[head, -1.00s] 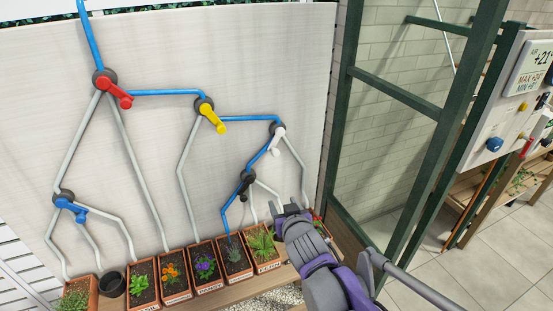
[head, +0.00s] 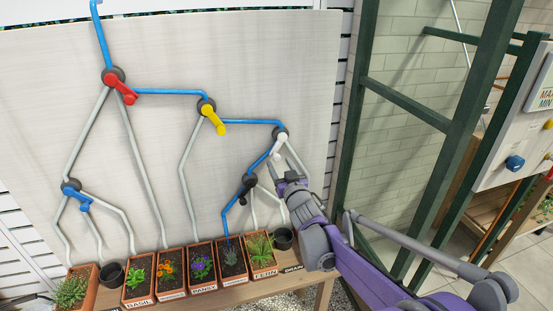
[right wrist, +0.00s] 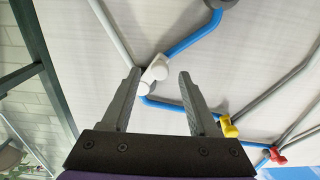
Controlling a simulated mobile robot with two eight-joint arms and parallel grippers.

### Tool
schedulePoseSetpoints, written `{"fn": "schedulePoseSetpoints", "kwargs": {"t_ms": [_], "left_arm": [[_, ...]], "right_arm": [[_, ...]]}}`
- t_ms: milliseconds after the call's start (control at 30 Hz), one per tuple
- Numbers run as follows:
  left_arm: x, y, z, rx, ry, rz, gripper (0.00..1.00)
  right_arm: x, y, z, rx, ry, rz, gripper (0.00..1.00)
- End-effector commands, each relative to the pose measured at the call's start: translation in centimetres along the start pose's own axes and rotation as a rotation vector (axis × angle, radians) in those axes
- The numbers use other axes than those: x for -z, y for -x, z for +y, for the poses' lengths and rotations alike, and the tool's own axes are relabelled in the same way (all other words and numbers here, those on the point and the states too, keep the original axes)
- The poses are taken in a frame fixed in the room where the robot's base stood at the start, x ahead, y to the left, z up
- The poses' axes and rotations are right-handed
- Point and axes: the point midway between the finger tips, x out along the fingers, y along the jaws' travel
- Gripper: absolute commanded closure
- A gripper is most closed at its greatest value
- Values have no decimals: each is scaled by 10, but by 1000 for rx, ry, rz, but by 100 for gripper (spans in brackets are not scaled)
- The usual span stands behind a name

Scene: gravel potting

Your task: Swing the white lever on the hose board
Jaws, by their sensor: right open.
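The white lever (head: 279,147) is on a round dark pivot at the right of the pale hose board (head: 150,140) and points down, slightly left. My right gripper (head: 282,170) is open just below it in the head view. In the right wrist view the white lever (right wrist: 155,72) shows between the two spread fingertips of the right gripper (right wrist: 158,74). Contact cannot be made out. My left gripper is not in view.
Red (head: 122,90), yellow (head: 213,117), blue (head: 78,197) and black (head: 245,187) levers sit on the same board. Potted plants stand on a wooden bench (head: 200,300) below. A green frame (head: 355,120) stands to the right.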

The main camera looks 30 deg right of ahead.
Motion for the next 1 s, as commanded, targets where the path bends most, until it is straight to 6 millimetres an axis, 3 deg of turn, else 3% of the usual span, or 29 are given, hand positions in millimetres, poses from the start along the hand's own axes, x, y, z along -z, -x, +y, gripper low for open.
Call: {"fn": "schedulePoseSetpoints", "kwargs": {"t_ms": [100, 300, 633, 900, 1000], "left_arm": [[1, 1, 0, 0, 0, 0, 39], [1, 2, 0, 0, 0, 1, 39], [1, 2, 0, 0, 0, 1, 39], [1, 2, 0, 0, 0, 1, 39], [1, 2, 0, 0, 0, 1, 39]], "right_arm": [[0, -21, 0, 1, -1, 0, 39], [0, -39, 0, 0, -1, 0, 39], [0, -42, 0, 0, -1, -1, 39], [0, -42, 0, 0, 0, 0, 88], [0, -42, 0, 0, 0, 0, 100]]}}
